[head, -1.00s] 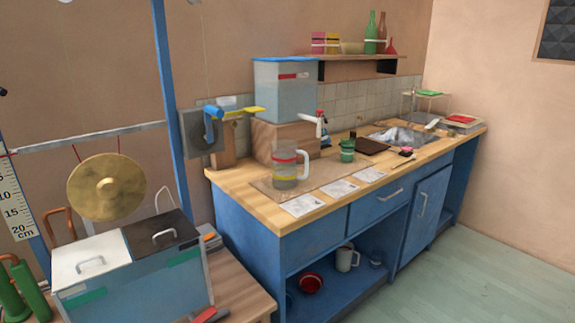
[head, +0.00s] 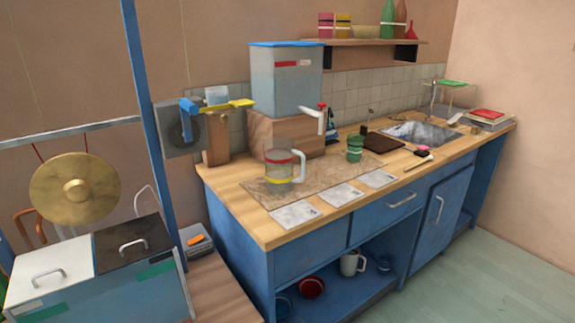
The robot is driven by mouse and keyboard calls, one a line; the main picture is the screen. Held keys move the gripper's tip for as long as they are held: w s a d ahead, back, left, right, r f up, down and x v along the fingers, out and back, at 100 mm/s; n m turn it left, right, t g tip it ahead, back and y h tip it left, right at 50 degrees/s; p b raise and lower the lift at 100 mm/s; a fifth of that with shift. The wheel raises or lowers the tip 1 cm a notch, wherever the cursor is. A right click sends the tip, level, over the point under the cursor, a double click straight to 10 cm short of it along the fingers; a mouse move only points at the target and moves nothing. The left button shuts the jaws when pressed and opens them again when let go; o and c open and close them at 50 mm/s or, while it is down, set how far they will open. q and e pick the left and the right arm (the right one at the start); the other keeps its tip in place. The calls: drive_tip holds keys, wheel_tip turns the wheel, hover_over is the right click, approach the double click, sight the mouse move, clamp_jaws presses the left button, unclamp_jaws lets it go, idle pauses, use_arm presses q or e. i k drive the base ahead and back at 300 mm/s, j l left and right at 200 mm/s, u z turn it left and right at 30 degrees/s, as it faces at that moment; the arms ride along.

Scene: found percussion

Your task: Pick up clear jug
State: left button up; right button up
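The clear jug (head: 281,168) stands upright on a brown mat (head: 258,187) on the wooden counter. It has a red band near the top, a yellow band near the bottom and a white handle on its right side. It stands in front of a wooden block (head: 268,132) that carries a clear tank (head: 287,82) with a blue lid and a red-and-white tap. Neither of my grippers is in view.
White paper cards (head: 295,215) lie along the counter's front edge. A green jar (head: 355,147) and a dark board (head: 372,141) are to the jug's right. A gong (head: 76,191) and a lidded box (head: 103,268) stand at left. Floor at right is clear.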

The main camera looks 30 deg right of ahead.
sight(279, 153)
drive_tip(key=i+l, duration=0.1)
drive_tip(key=l, duration=0.3)
drive_tip(key=i+l, duration=0.1)
drive_tip(key=l, duration=0.25)
drive_tip(key=i+l, duration=0.1)
drive_tip(key=l, duration=0.3)
drive_tip(key=i+l, duration=0.1)
drive_tip(key=l, duration=0.25)
